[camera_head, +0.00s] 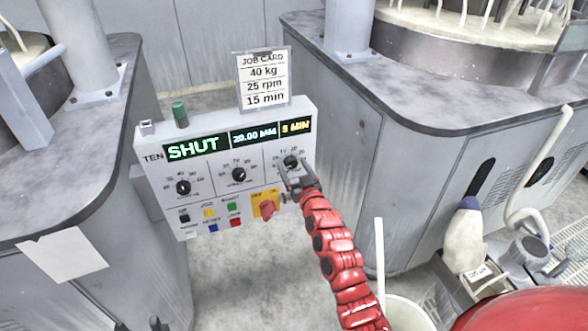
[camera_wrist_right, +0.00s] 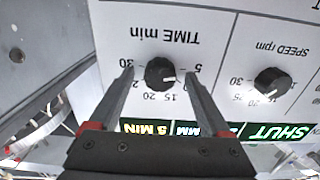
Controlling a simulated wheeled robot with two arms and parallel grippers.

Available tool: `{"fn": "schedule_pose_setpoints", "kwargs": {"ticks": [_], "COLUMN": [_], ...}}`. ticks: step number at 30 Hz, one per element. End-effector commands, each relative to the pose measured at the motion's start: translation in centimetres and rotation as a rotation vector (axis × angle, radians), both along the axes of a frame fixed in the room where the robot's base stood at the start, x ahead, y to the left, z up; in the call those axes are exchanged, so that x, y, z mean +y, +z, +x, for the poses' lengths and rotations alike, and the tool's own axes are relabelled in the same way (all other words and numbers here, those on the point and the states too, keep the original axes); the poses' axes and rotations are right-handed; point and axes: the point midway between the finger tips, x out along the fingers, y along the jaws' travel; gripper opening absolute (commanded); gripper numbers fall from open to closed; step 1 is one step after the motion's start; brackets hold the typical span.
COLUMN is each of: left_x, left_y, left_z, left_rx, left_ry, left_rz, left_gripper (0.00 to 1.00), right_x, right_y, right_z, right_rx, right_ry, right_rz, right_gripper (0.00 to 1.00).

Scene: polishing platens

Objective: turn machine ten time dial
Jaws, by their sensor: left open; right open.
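The machine ten panel (camera_head: 150,172) is marked TEN and stands tilted in the head view. Its time dial (camera_wrist_right: 160,74) is a black knob, upside down in the right wrist view, with its white mark pointing right, near the 5. The time display (camera_head: 296,127) appears to read 5 MIN. My right gripper (camera_wrist_right: 158,72) is open, with one finger on each side of the time dial and gaps visible. In the head view the right gripper (camera_head: 293,176) partly covers the dial's lower side. Only dark tips of my left gripper (camera_head: 140,325) show at the bottom edge, apart from the panel.
A job card (camera_head: 264,80) above the panel reads 40 kg, 25 rpm, 15 min. The speed dial (camera_wrist_right: 271,82) sits beside the time dial. A red knob on a yellow plate (camera_head: 266,207) lies close below my right gripper. Grey machine bodies (camera_head: 420,150) flank the panel.

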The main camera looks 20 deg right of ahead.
Motion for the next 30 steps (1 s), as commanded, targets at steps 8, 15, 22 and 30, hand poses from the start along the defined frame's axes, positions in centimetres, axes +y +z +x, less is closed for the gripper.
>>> {"fn": "schedule_pose_setpoints", "kwargs": {"ticks": [8,15,22,30], "left_x": [0.00,0.00,0.00,0.00], "left_y": [0.01,0.01,-0.02,-0.36], "left_z": [0.00,0.00,0.00,0.00], "left_rx": [0.000,0.000,0.000,0.000], "left_ry": [0.000,0.000,0.000,0.000], "left_rz": [0.000,0.000,0.000,0.000], "left_gripper": [0.50,0.50,0.50,0.50], "right_x": [0.01,0.01,0.01,-0.04], "right_y": [0.01,0.02,0.00,-0.03], "right_z": [-0.03,-0.04,-0.05,-0.06], "right_rx": [0.000,-0.001,-0.001,0.000], "right_ry": [0.000,0.000,0.000,-0.001], "right_rz": [0.000,0.000,0.004,0.085], "right_gripper": [0.56,0.13,0.00,0.00]}}
